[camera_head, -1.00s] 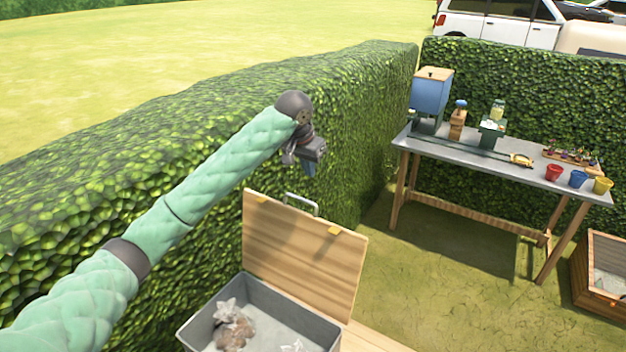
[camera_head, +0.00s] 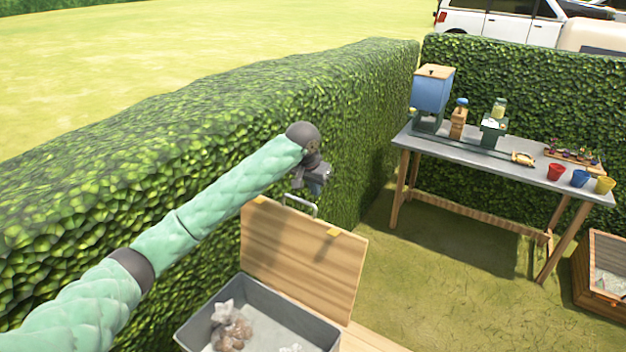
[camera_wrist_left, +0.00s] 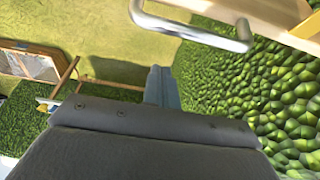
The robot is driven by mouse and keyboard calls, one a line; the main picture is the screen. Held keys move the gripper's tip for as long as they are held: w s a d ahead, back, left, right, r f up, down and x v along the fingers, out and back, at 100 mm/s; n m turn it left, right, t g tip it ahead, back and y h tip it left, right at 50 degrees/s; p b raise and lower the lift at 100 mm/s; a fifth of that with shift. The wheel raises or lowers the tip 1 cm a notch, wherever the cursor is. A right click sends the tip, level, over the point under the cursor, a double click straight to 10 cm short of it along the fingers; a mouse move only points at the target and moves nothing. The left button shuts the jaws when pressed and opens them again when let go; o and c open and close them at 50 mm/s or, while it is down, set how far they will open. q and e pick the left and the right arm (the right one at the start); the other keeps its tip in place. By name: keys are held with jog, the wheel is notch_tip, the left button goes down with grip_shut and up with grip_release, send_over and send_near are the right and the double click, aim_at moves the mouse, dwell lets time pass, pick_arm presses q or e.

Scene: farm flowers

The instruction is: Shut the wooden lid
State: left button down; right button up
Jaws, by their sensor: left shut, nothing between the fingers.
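The wooden lid (camera_head: 300,258) stands open and near upright at the back of a grey bin (camera_head: 262,312), with a metal handle (camera_head: 301,203) on its top edge. The bin holds clear bags with brown contents (camera_head: 231,330). My left gripper (camera_head: 316,188) is just above and behind the handle, close to the hedge. In the left wrist view its closed fingers (camera_wrist_left: 162,88) show below the handle (camera_wrist_left: 190,32), apart from it in the picture; the lid's edge (camera_wrist_left: 270,22) is at the upper right. My right gripper is not in view.
A tall hedge (camera_head: 215,120) runs close behind the lid and my left arm. A work table (camera_head: 470,148) with a blue dispenser, jars and coloured pots stands at the right. A wooden box (camera_head: 603,272) is at the far right. Open grass (camera_head: 425,260) lies between.

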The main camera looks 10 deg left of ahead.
pick_arm(q)
jog(key=shift+s+a+r, duration=0.1)
jog(key=shift+s+a, duration=0.3)
jog(key=shift+s, duration=0.5)
jog(key=shift+s+a, duration=0.35)
jog(key=shift+s, duration=0.5)
